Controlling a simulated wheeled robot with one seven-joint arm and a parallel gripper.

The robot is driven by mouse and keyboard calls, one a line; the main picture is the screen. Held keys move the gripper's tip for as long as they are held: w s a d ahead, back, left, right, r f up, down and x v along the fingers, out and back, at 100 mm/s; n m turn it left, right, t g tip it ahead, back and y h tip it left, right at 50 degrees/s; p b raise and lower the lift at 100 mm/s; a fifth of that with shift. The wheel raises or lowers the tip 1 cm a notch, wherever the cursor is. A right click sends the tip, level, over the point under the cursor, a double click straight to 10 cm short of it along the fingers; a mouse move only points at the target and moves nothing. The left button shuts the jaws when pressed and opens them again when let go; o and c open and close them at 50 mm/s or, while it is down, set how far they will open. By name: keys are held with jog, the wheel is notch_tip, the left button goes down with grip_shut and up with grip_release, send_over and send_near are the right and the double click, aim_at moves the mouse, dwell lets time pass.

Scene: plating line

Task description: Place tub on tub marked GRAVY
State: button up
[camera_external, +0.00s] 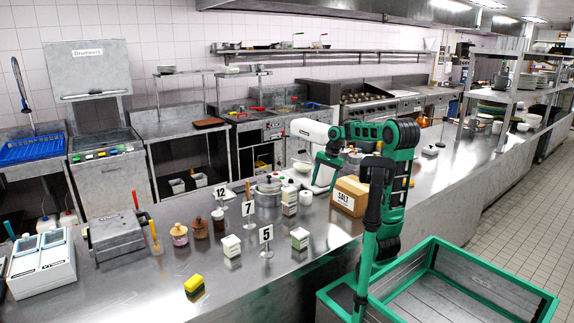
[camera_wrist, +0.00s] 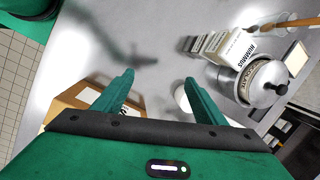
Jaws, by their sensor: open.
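Small white tubs stand on the steel counter: one (camera_external: 231,246) left of the number 5 sign, one (camera_external: 299,238) right of it, and a stack (camera_external: 289,201) with another white tub (camera_external: 305,198) beside it near the pot. In the wrist view a stack of tubs (camera_wrist: 232,46) bears the word HUMMUS. I cannot read GRAVY on any tub. My gripper (camera_external: 325,165) is above the counter behind the tubs. In the wrist view its fingers (camera_wrist: 160,93) are apart with nothing held between them. A white round thing (camera_wrist: 182,98) shows partly behind the right finger.
A cardboard SALT box (camera_external: 350,195) stands right of the tubs. A lidded metal pot (camera_external: 268,190) is behind them. The counter's front middle is clear.

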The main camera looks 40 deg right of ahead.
jog(key=s+d+f+n, duration=0.2)
jog(key=s+d+f, duration=0.1)
jog(key=s, duration=0.4)
jog(key=s+d+f+n+h, duration=0.1)
jog(key=s+d+f+n, duration=0.1)
jog(key=s, duration=0.6)
jog(key=s+d+f+n+g+h, duration=0.1)
jog(key=s+d+f+n, duration=0.1)
jog(key=s+d+f, duration=0.2)
jog(key=shift+s+d+f+n, duration=0.15)
jog(key=shift+s+f, duration=0.2)
jog(key=shift+s, duration=0.55)
jog(key=shift+s+a+f+n, duration=0.15)
jog(key=shift+s+f, duration=0.2)
jog(key=shift+s, duration=0.5)
jog(key=shift+d, duration=0.1)
jog(key=shift+w+f, duration=0.3)
jog(key=shift+w, duration=0.5)
jog(key=shift+s+r, duration=0.1)
jog(key=shift+s, duration=0.05)
